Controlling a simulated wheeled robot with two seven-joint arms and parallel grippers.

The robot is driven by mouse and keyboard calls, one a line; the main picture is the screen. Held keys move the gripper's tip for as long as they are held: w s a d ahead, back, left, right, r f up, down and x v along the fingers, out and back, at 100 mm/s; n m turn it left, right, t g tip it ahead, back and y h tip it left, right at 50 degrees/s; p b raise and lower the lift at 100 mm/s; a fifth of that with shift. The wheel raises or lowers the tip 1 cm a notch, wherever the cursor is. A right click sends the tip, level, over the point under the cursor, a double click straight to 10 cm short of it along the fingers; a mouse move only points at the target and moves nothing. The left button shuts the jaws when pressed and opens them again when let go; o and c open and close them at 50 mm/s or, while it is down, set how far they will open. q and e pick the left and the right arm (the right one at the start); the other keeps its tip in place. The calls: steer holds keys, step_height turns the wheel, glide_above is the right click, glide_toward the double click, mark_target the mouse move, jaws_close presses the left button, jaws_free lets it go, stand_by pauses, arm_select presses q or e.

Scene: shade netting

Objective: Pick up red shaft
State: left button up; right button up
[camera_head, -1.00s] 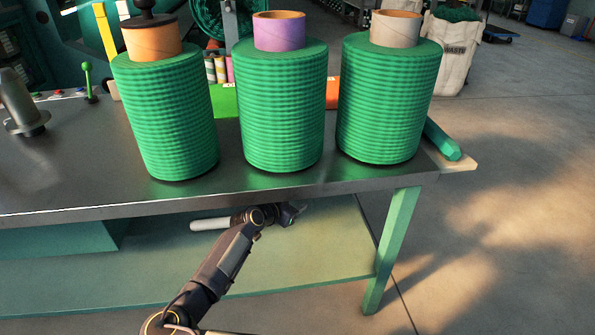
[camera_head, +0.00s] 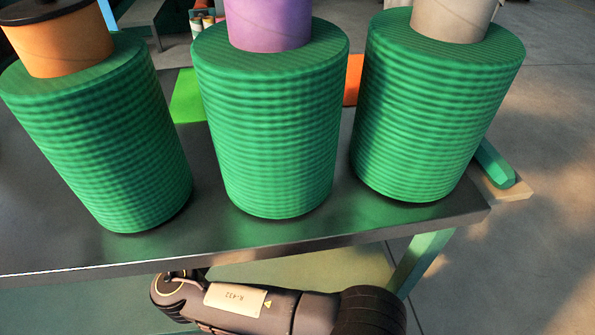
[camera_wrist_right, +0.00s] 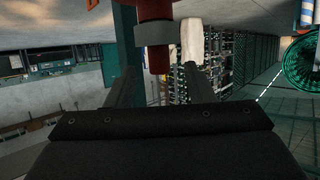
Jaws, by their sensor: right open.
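In the right wrist view a red shaft (camera_wrist_right: 158,62) comes down from the top edge, with a grey collar (camera_wrist_right: 154,32) around it. Its upper end is cut off by the frame. My right gripper (camera_wrist_right: 160,85) is open, with one dark finger on each side in the picture. The shaft lies in line with the gap between the fingers; I cannot tell whether it is between them or beyond them. A pale rounded piece (camera_wrist_right: 192,40) is just right of the shaft. In the head view only my right arm shows, below the table edge. My left gripper is not in view.
A dark metal table (camera_head: 225,240) carries three green netting rolls, left (camera_head: 110,140), middle (camera_head: 275,130) and right (camera_head: 430,110). A green bar (camera_head: 494,165) lies at its right end. A green table leg (camera_head: 425,262) stands below. The floor (camera_head: 545,260) at right is clear.

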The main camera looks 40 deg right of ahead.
steer(key=b+x, duration=0.3)
steer(key=x, duration=0.2)
steer(key=shift+d+f, duration=0.1)
steer(key=shift+d, duration=0.3)
steer(key=shift+w+d, duration=0.1)
steer(key=shift+d, duration=0.1)
steer(key=shift+c, duration=0.5)
jaws_close()
steer(key=shift+r, duration=0.2)
